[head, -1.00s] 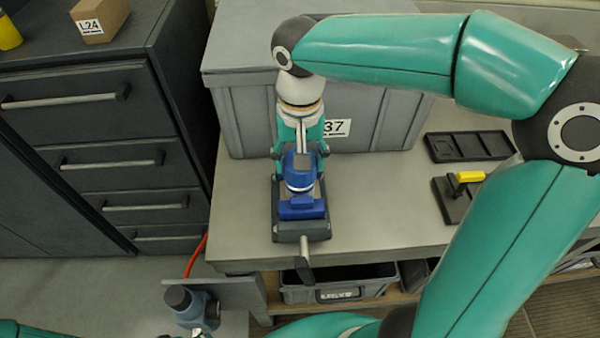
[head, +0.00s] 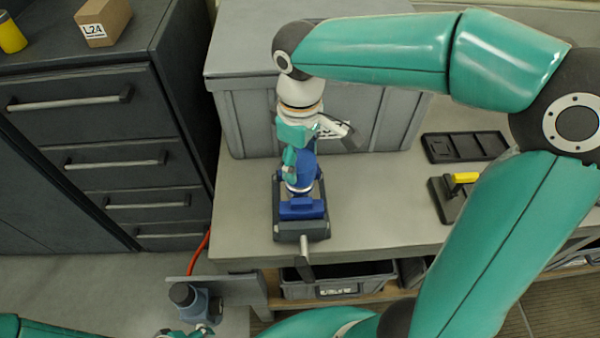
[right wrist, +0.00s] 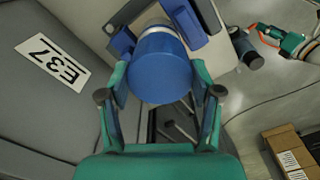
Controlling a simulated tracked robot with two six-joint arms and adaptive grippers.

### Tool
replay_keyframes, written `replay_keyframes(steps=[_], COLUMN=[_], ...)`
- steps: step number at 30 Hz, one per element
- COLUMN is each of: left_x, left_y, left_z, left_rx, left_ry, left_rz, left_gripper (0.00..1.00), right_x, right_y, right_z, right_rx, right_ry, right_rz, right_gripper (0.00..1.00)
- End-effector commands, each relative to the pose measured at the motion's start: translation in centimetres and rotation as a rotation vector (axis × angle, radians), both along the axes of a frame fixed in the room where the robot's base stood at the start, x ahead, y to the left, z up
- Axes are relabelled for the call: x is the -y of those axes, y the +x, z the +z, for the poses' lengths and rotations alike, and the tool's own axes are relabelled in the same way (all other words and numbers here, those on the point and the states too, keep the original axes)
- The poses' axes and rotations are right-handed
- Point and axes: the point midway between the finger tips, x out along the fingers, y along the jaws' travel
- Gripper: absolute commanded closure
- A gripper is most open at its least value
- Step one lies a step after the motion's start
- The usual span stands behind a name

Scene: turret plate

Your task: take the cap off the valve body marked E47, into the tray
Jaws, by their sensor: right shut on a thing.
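I cannot tell whether the cap is still seated. A flat black tray (head: 465,147) with compartments lies on the bench to the right. My left gripper (head: 188,332) shows only partly at the bottom edge; its jaws are unclear.
A grey-blue fitting (head: 190,300) stands low at the left. Bench between vise and tray is clear.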

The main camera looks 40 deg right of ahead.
Motion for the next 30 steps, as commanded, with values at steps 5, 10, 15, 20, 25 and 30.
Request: replay_keyframes(steps=[5,10,15,20,25,30], left_x=[0.0,0.0,0.0,0.0,0.0,0.0], left_y=[0.0,0.0,0.0,0.0,0.0,0.0], left_z=[0.8,1.4,1.2,1.2,1.2,1.2], left_rx=[0.000,0.000,0.000,0.000,0.000,0.000], left_ry=[0.000,0.000,0.000,0.000,0.000,0.000], left_rz=[0.000,0.000,0.000,0.000,0.000,0.000], left_gripper=[0.40,0.40,0.40,0.40,0.40,0.40], right_x=[0.0,0.0,0.0,0.0,0.0,0.0], right_y=[0.0,0.0,0.1,0.1,0.0,0.0], right_z=[1.1,2.0,2.7,3.5,4.2,4.6], right_rx=[0.002,0.002,0.003,0.003,0.002,0.001], right_ry=[0.001,0.001,0.000,0.000,0.001,0.000], right_rz=[-0.001,-0.001,-0.002,-0.002,-0.001,-0.001], right_gripper=[0.67,0.67,0.67,0.67,0.67,0.67])
